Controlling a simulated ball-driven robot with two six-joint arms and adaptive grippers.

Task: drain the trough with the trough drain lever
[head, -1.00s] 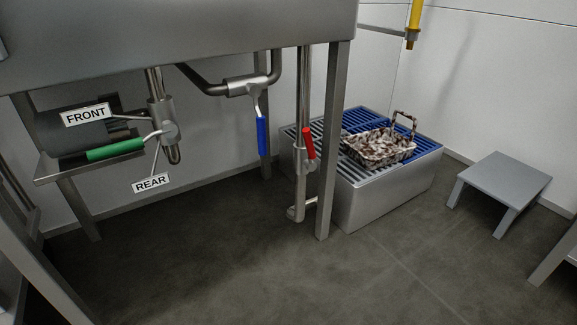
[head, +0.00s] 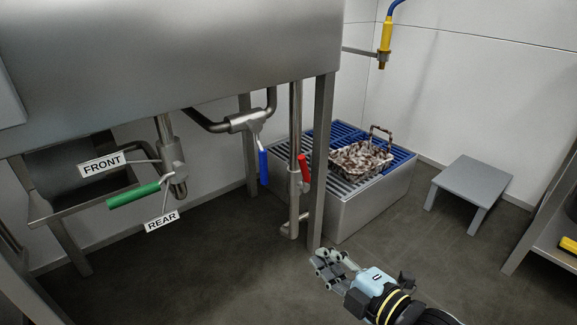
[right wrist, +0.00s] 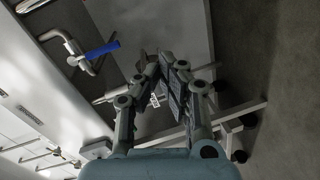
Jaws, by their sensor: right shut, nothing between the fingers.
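Three levers hang under the steel tank (head: 190,50). A green-handled lever (head: 134,196) sits at the left between the FRONT sign (head: 102,165) and the REAR sign (head: 162,221). A blue-handled lever (head: 263,167) hangs down in the middle, and a red-handled lever (head: 304,168) is on a vertical pipe (head: 295,130). No sign names the trough drain. My right gripper (head: 325,262) is shut and empty, below and right of the red lever, touching none of them. In the right wrist view the gripper (right wrist: 163,62) is near a blue-handled lever (right wrist: 103,50). My left gripper is out of view.
A tank leg (head: 320,165) stands just right of the red lever. Behind it is a grated drain box (head: 370,207) holding a speckled basket (head: 360,158). A grey step stool (head: 472,183) stands right. A yellow nozzle (head: 386,36) hangs above. The floor between is clear.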

